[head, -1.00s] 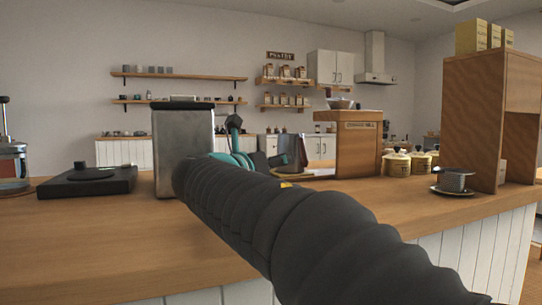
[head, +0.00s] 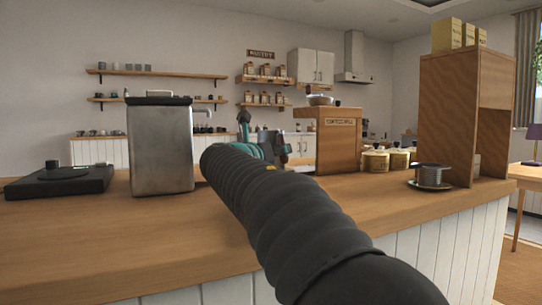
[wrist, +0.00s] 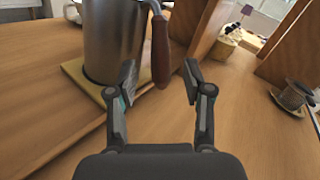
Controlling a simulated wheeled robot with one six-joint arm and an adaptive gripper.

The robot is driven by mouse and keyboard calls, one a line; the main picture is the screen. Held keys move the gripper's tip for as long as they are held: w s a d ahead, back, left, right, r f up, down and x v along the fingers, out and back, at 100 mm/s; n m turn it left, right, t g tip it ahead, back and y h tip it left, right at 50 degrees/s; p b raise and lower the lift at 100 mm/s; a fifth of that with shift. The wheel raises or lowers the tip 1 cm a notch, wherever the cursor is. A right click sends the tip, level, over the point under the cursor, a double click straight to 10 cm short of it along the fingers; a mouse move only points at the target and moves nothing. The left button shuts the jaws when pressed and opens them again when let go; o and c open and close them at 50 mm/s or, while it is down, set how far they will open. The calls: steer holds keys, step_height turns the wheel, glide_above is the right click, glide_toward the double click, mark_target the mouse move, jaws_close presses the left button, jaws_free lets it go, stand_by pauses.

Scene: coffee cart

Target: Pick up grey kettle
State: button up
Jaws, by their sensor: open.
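The grey kettle (wrist: 112,42) stands upright on a yellowish board (wrist: 82,84) in the wrist view, with its top cut off by the frame edge. Its reddish-brown handle (wrist: 160,48) hangs down on the side facing my gripper. My gripper (wrist: 160,76) is open and empty. The lower end of the handle appears between its two fingertips, with space on both sides; I cannot tell how deep it sits.
A tall steel canister (head: 160,148) stands left of my arm on the wooden counter (head: 110,225). A flat black device (head: 60,182) is further left.

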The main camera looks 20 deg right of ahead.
steer(key=shift+x, duration=0.95)
jaws_close()
steer(key=shift+r, duration=0.1)
